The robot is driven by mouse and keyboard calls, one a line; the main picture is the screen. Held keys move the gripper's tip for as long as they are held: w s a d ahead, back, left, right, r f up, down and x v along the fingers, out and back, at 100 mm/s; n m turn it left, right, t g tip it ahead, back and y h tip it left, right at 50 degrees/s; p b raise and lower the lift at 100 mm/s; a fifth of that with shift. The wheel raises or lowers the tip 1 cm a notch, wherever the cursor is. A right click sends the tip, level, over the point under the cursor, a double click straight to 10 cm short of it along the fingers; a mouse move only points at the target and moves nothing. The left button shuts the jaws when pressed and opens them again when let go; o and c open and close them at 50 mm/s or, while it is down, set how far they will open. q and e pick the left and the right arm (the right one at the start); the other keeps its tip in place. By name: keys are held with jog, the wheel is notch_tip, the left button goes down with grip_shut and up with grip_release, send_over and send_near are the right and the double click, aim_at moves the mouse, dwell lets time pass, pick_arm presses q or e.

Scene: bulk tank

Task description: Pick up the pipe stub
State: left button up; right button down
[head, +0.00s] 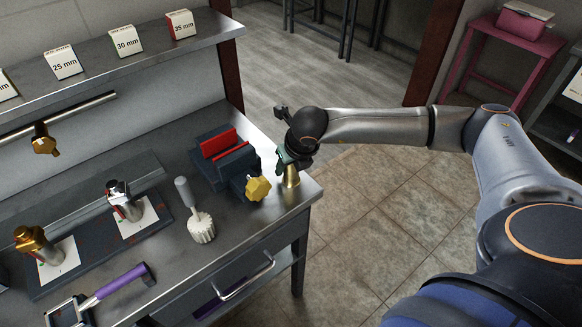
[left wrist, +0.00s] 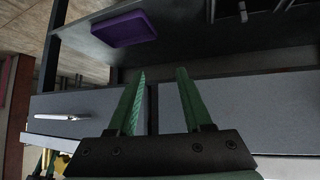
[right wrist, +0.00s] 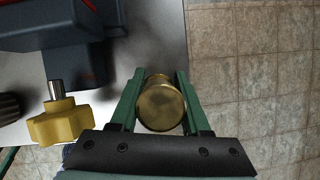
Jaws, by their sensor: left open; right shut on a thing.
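The pipe stub (right wrist: 161,106) is a short brass cylinder, seen from its round end between the fingers in the right wrist view. In the head view its lower part (head: 291,178) shows below my right gripper (head: 287,158), at the bench's right corner. My right gripper (right wrist: 158,100) is shut on the stub, a green finger on each side. The stub looks upright; I cannot tell whether it touches the bench top. My left gripper (left wrist: 165,98) is open and empty in the left wrist view, facing the bench's drawer fronts. It is not in the head view.
A vise (head: 225,157) with red jaws and a yellow knob (head: 257,188) stands close left of the stub. A round brush (head: 200,226) and a purple-handled tool (head: 120,284) lie on the bench (head: 262,228). Open floor lies to the right.

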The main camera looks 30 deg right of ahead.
jog(key=shift+r, duration=0.1)
dwell(0.3)
jog(key=shift+r, duration=0.45)
notch_tip(320, 180, up, 2)
jog(key=shift+r, duration=0.25)
jog(key=s+a+r+b, duration=0.1)
jog(key=s+a+r, duration=0.1)
jog(key=s+r, duration=0.2)
jog(key=s+a+r+b, duration=0.1)
jog(key=s+a+r, duration=0.1)
jog(key=s+r, duration=0.3)
jog(key=s, duration=0.4)
jog(key=shift+a+r+b, duration=0.25)
jog(key=shift+a+b, duration=0.1)
